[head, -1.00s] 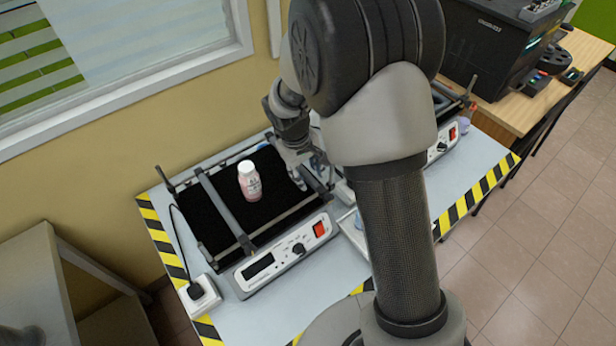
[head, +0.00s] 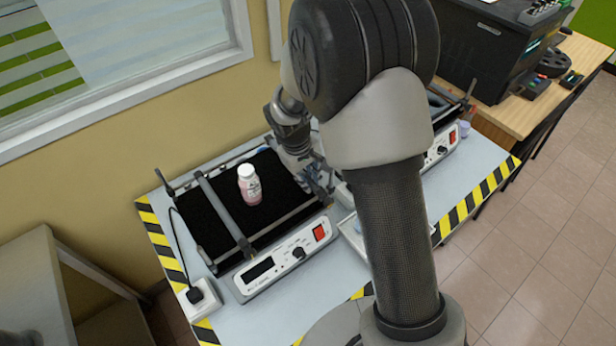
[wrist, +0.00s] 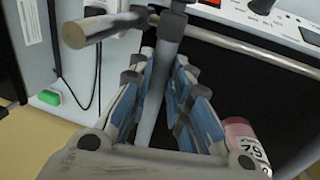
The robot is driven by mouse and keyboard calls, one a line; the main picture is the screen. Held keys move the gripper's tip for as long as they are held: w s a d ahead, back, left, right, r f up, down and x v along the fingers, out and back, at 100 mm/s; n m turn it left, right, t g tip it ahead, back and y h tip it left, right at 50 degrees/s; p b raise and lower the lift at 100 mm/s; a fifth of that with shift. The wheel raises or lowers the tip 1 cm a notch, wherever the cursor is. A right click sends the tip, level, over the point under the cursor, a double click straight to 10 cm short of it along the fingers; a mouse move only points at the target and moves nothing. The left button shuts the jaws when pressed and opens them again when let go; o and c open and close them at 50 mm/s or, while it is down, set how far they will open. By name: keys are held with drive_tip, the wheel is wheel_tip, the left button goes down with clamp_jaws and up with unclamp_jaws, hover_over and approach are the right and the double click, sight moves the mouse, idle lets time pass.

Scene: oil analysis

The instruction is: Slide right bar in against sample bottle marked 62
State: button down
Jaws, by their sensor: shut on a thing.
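The sample bottle (head: 250,186), white-capped with pinkish contents, stands upright on the black shaker platform (head: 208,218). In the wrist view the bottle (wrist: 245,140) is at the lower right, partly cut off, and its marking shows turned around. My gripper (head: 322,188) is at the platform's right side, apart from the bottle. In the wrist view its fingers (wrist: 165,92) are shut on the right bar (wrist: 168,50), which runs between them. In the head view my gripper largely hides this bar.
The shaker's front panel (head: 283,260) has a red switch and a knob. A white power plug block (head: 198,298) sits at the front left. A second shaker stands to the right behind my arm. The wall and window are close behind the table.

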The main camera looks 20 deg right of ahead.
drive_tip(key=s+a, duration=0.2)
drive_tip(key=a, duration=0.2)
drive_tip(key=s+a, duration=0.2)
drive_tip(key=a, duration=0.3)
drive_tip(key=s+a+b, duration=0.1)
drive_tip(key=a, duration=0.4)
drive_tip(key=shift+s+a, duration=0.1)
drive_tip(key=shift+s, duration=0.3)
drive_tip(key=c, duration=1.5)
unclamp_jaws()
drive_tip(key=shift+r, duration=0.1)
drive_tip(key=r, duration=0.4)
drive_tip(key=a+r, duration=0.1)
drive_tip(key=r, duration=0.2)
drive_tip(key=s+a+r, duration=0.1)
drive_tip(key=r, duration=0.3)
drive_tip(key=shift+a+r, duration=0.1)
drive_tip(key=shift+r, duration=0.25)
